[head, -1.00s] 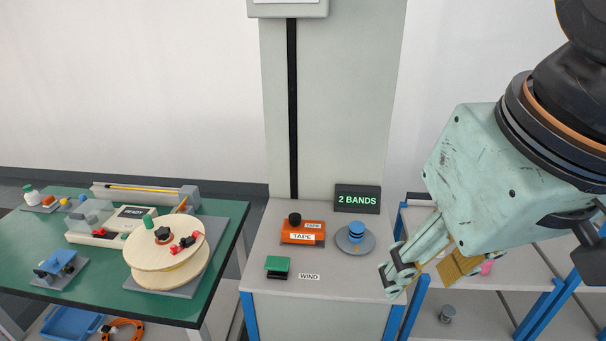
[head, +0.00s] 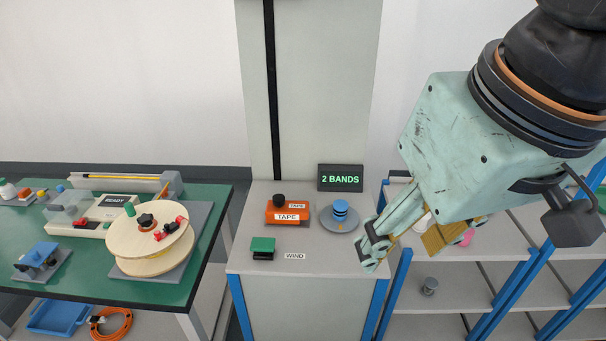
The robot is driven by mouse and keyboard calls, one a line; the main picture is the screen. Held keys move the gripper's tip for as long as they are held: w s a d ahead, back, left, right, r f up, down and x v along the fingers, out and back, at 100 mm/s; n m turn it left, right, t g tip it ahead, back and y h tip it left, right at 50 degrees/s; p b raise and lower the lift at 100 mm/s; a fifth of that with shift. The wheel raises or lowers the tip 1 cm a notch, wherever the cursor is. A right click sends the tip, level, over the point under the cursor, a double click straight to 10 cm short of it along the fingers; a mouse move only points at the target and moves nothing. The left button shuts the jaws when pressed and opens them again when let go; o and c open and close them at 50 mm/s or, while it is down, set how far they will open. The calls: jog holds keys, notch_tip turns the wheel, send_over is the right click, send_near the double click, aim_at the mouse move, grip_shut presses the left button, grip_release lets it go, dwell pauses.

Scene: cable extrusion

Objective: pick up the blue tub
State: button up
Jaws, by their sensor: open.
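A shallow open blue tub (head: 58,318) sits on the lower level under the green-topped table, at the bottom left of the head view. Its back part lies under the table edge. My gripper (head: 388,248) is at the right, pointing down and left, far from the tub. It is open, and I see nothing between its fingers. The far finger is partly hidden by the gripper body.
An orange cable coil (head: 110,323) lies right beside the tub. The green table (head: 120,283) carries a wooden reel (head: 150,235). A grey cabinet (head: 300,300) with a "2 BANDS" sign stands between table and gripper. Blue-framed shelves (head: 470,297) are at right.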

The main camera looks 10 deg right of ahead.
jog(key=shift+w, duration=0.1)
jog(key=m+g+p, duration=0.1)
jog(key=m+g, duration=0.3)
jog(key=m, duration=1.4)
send_over(339, 204)
notch_tip(339, 204, down, 30)
jog(key=shift+f, duration=0.2)
jog(key=shift+f, duration=0.1)
jog(key=shift+f+b, duration=0.3)
jog(key=shift+f, duration=3.9)
